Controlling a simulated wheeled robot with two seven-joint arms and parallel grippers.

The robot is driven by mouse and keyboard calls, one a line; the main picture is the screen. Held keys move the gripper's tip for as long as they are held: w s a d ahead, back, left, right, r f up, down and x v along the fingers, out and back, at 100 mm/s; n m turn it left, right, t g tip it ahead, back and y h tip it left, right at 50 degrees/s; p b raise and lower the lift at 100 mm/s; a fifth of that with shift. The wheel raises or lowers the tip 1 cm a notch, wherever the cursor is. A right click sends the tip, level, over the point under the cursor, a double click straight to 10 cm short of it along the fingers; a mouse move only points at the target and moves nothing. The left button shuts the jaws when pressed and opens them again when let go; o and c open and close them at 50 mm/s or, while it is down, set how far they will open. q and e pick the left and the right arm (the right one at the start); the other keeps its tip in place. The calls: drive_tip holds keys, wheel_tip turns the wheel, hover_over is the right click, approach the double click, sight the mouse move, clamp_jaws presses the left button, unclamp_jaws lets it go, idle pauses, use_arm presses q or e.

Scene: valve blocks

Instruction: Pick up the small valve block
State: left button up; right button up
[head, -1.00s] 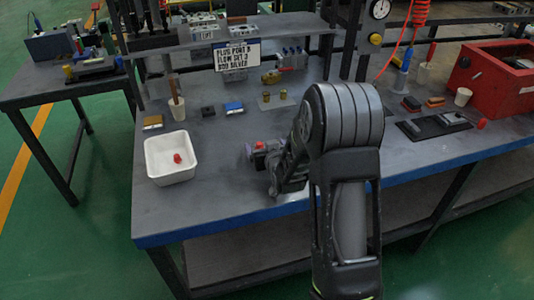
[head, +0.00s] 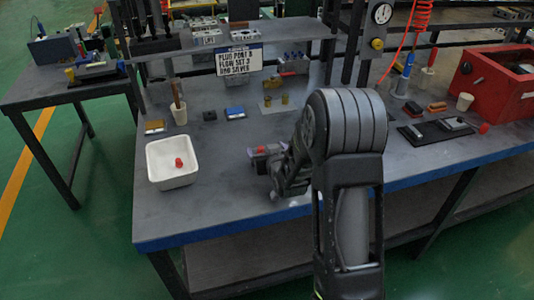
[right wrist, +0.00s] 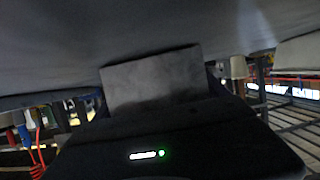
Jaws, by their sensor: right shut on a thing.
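My right gripper (head: 266,158) is at the middle of the bench, left of my forearm. It is shut on a grey block with a small red part on top, the valve block (head: 262,149). The jaws partly hide the block, and I cannot tell whether it is clear of the bench. In the right wrist view a flat grey face of the valve block (right wrist: 152,80) shows close up beyond the dark gripper body. My left gripper is not in view.
A white tray (head: 152,162) with a red piece inside stands at the left. A red box (head: 490,82) is at the right. The bench's front left is clear.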

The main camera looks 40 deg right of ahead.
wheel_tip(320, 180, up, 10)
drive_tip(key=p, duration=0.1)
drive_tip(key=shift+d, duration=0.1)
idle(0.8)
